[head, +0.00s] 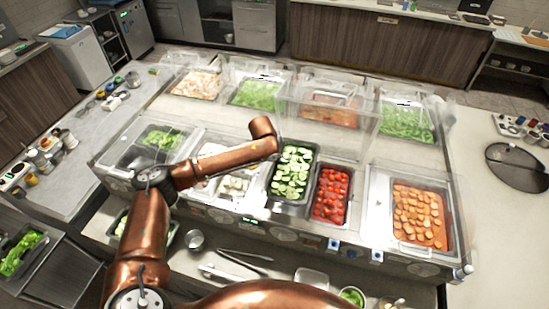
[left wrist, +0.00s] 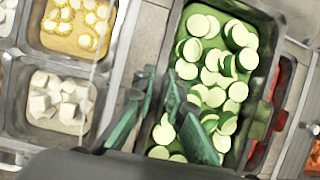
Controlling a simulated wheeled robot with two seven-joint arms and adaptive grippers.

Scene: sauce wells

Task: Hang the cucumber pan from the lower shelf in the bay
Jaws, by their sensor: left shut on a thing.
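The cucumber pan (head: 292,171) is a dark rectangular pan of sliced cucumber, left of the tomato pan (head: 331,193). It fills the middle of the left wrist view (left wrist: 210,75), looks larger than its neighbours and seems raised above them. My left gripper (left wrist: 170,95) is shut on its left wall, one green finger inside over the slices and one outside. In the head view the end of my left arm is at the pan's upper left; the fingertips are hidden. A lower shelf (head: 290,262) runs along the counter's front. My right gripper is not in view.
Pans of white cubes (left wrist: 58,98) and yellow slices (left wrist: 80,28) sit left of the gripper. An orange-slice pan (head: 420,215) is at the right. Clear guards (head: 325,105) stand behind. Tongs (head: 245,256), a metal cup (head: 195,240) and small containers crowd the lower shelf.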

